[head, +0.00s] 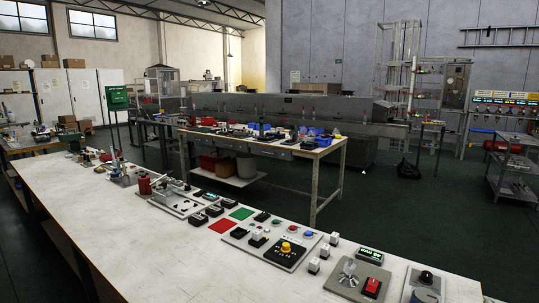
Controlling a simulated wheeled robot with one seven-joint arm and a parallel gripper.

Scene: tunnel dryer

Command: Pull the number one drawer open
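A row of grey drawer fronts (233,146) runs under the top of the middle worktable (325,150). They look shut. Any numbers on them are too small to read, so I cannot tell which is number one. My gripper is not in view, and no part of my arm shows near the drawers.
The long grey dryer (290,108) stands behind the worktable. A black bag (408,169) lies there.

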